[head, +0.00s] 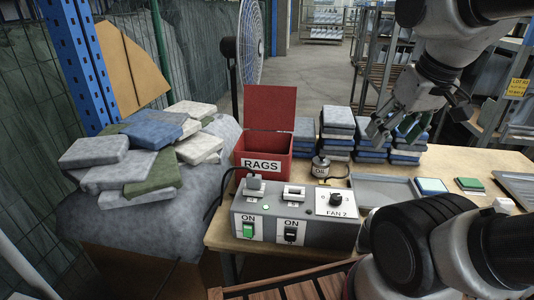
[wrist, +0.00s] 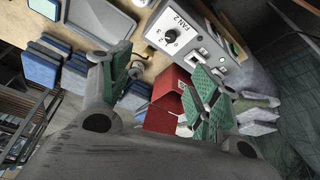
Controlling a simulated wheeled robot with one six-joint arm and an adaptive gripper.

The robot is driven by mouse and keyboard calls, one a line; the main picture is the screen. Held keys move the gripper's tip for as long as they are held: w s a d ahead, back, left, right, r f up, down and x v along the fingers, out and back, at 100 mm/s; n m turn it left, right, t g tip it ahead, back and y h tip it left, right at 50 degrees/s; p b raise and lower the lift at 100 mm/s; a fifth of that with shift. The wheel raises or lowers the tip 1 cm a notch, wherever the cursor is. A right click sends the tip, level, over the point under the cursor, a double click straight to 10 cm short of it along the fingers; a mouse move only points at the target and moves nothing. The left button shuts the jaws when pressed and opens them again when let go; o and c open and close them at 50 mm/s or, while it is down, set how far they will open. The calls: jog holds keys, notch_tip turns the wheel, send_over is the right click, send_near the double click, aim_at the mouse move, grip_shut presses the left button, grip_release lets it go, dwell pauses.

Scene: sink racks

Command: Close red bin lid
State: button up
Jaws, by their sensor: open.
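The red bin (head: 250,165), labelled RAGS, stands on the table behind the control box. Its red lid (head: 270,105) is open, standing upright at the back of the bin. In the wrist view the bin (wrist: 172,80) and lid (wrist: 160,119) show between and beyond my fingers. My gripper (head: 396,128) is open and empty in the head view, to the right of the bin and above the stacks of blue and grey cloths. Its green-padded fingers (wrist: 163,78) are spread apart in the wrist view, and neither touches the lid.
A grey control box (head: 295,214) with switches and a FAN 2 dial stands in front of the bin. A small can (head: 320,167) and cloth stacks (head: 337,133) are to its right. A cloth pile (head: 140,155) lies left, and a fan (head: 250,45) stands behind.

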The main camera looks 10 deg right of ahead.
aim_at(280, 90)
jog(key=d+f, duration=0.1)
jog(key=f+m+g, duration=0.1)
jog(key=shift+w+d+f, duration=0.15)
jog(key=shift+d+f, duration=0.2)
jog(key=shift+d, duration=0.05)
jog(key=c, duration=0.7)
jog(key=w, duration=0.1)
jog(key=w+d+f+m+g, duration=0.1)
jog(key=w+f+g, duration=0.1)
jog(key=shift+w+d+f+m+y, duration=0.2)
jog(key=shift+d+m+y, duration=0.1)
jog(key=shift+d+m, duration=0.1)
grip_shut()
jog(key=w+d+f+m+t+y, duration=0.1)
jog(key=w+f+m+t+y, duration=0.2)
jog(key=w, duration=0.8)
jog(key=w+d+f+m+t+y, duration=0.1)
jog(key=w+d+f+m+y, duration=0.25)
jog(key=w, duration=0.65)
jog(key=w+f+m+t+y, duration=0.25)
jog(key=w+f+y, duration=0.2)
jog(key=w, duration=0.65)
jog(key=w+r+t+y, duration=0.1)
jog(key=w+r+t, duration=0.3)
jog(key=w+r, duration=0.5)
jog(key=shift+n+g, duration=0.25)
jog(key=shift+n, duration=0.25)
jog(key=x, duration=1.9)
jog(key=shift+a+f, duration=0.1)
jog(key=shift+a, duration=0.25)
